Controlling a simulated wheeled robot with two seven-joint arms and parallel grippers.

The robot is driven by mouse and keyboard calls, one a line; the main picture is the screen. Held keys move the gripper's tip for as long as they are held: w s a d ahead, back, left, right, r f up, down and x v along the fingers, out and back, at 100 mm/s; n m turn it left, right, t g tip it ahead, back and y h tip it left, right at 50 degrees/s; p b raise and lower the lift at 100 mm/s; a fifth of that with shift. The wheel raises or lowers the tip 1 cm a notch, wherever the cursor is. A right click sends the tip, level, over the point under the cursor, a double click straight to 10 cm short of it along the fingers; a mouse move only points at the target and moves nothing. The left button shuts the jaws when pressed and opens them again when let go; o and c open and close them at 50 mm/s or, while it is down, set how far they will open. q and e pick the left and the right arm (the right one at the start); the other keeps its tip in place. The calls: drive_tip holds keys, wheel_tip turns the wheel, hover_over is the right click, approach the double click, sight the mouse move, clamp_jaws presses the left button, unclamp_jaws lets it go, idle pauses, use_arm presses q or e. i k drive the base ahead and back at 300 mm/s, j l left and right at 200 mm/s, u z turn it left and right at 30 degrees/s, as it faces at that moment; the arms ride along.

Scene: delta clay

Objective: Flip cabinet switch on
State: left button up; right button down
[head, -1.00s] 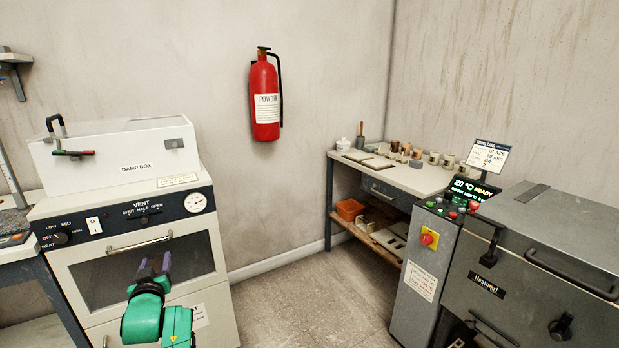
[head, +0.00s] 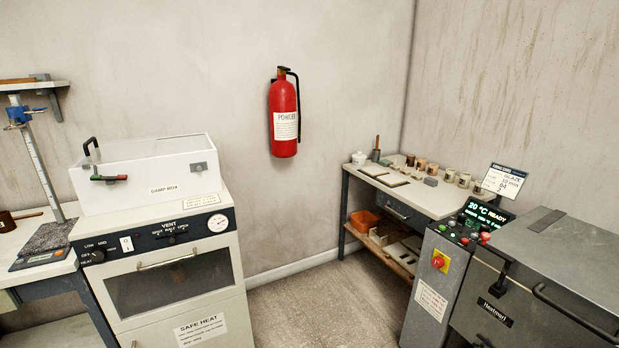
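The white drying cabinet (head: 222,265) stands at the left, with a dark control panel along its top front. A small white switch (head: 126,244) sits on the panel, between the heat knob (head: 92,257) and the vent slider (head: 171,239). The switch bears a small dark mark; which way it is tipped is too small to tell. The round gauge (head: 217,223) is at the panel's right end. The cabinet door is shut behind its bar handle (head: 168,263). Neither of my grippers is in view.
A damp box (head: 152,190) stands on the cabinet. At the left is a bench with a scale (head: 42,258). A fire extinguisher (head: 284,125) hangs on the wall. A grey kiln (head: 552,260) and its control box stand at the right. The floor (head: 315,300) between is clear.

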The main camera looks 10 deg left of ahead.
sight(126, 242)
drive_tip(key=k+j+u, duration=0.1)
drive_tip(key=u, duration=1.1)
drive_tip(key=k+j, duration=0.05)
